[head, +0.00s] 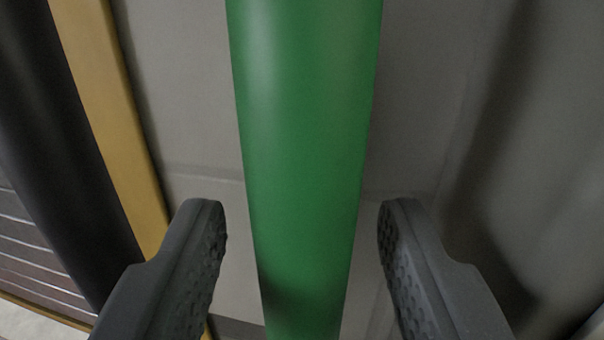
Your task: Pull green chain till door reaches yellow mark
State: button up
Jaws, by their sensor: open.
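A thick, smooth green bar (305,130), which looks like the green chain, runs from top to bottom through the middle of the head view. It is close to the camera and narrows toward the bottom. My gripper (303,225) is open, with one dark finger on each side of the green bar. A gap shows between the bar and each finger, so neither appears to touch it. A yellow strip (110,110) runs down the left side; I cannot tell if it is the yellow mark. The chain's ends are out of view.
A grey wall (440,90) stands behind the green bar. A dark upright post (50,150) runs beside the yellow strip at the left. Slatted brown panelling (35,255) shows at the lower left, perhaps part of a door. A pale edge (590,328) shows at the lower right.

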jog(key=shift+w+d+r, duration=0.1)
jog(key=shift+w, duration=0.55)
grip_shut()
notch_tip(320, 180, down, 22)
jog(key=b, duration=1.2)
jog(key=shift+f, duration=0.2)
